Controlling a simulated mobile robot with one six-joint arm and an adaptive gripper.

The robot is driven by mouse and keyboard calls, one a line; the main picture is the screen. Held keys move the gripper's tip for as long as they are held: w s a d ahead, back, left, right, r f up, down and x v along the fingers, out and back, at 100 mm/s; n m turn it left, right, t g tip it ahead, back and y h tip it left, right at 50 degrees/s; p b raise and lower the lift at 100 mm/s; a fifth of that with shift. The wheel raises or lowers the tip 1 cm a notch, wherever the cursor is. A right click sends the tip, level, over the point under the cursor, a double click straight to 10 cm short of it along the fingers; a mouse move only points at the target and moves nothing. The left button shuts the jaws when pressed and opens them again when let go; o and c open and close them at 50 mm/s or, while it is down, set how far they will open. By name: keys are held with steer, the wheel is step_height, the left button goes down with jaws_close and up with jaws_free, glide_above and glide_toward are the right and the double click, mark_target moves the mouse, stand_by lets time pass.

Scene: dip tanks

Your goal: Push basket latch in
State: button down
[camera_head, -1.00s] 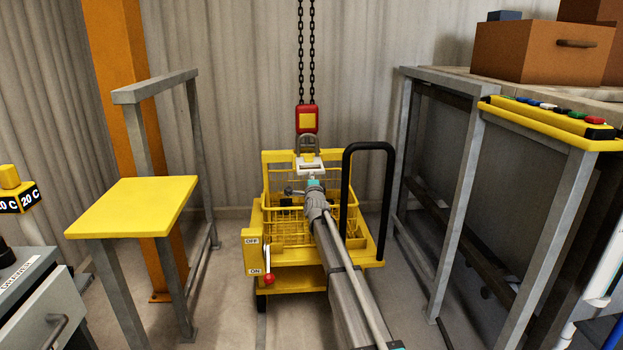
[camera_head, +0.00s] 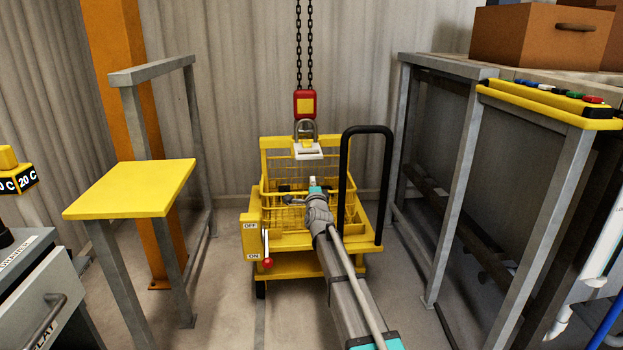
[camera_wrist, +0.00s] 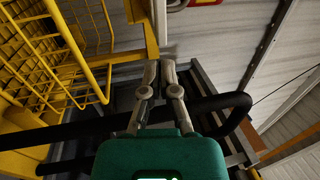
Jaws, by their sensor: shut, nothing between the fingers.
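The yellow wire basket (camera_head: 283,213) stands on a yellow cart in the head view. Its mesh side fills the left of the wrist view (camera_wrist: 50,55). I cannot pick out the basket latch in either view. A hook with a grey shackle and white plate (camera_head: 308,151) hangs over the basket, below a red and yellow block. My gripper (camera_wrist: 160,64) is shut and empty, its fingertips beside a yellow upright at the basket's right in the wrist view. In the head view my wrist and arm hide the fingers and part of the basket.
A black bent handle (camera_head: 368,132) rises at the cart's right, near my arm. It also crosses the wrist view (camera_wrist: 215,104). A red-knobbed lever (camera_head: 267,262) sits at the cart's front left. A yellow-topped stand (camera_head: 130,188) is left; a grey frame (camera_head: 462,170) is right.

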steer(key=shift+s+d+f, duration=0.1)
steer(key=shift+s, duration=0.6)
steer(key=s+d+f+n+g+p, duration=0.3)
steer(key=s+f+n+g, duration=0.3)
steer(key=s, duration=0.4)
steer(key=s+d+f+n+g+p, duration=0.2)
steer(key=s+d+f+n+g, duration=0.3)
steer(key=s, duration=0.6)
steer(key=s+d+f+n+g+h+p, duration=0.1)
steer(key=s+d+n+g+p, duration=0.3)
steer(key=s, duration=0.7)
steer(key=s+d+f+n+g, duration=0.15)
steer(key=s+g, duration=0.35)
steer(key=s, duration=0.7)
step_height(320, 180, up, 38)
steer(key=p, duration=3.7)
steer(key=shift+w+d+n, duration=0.15)
steer(key=shift+d+n, duration=0.2)
steer(key=shift+d, duration=0.05)
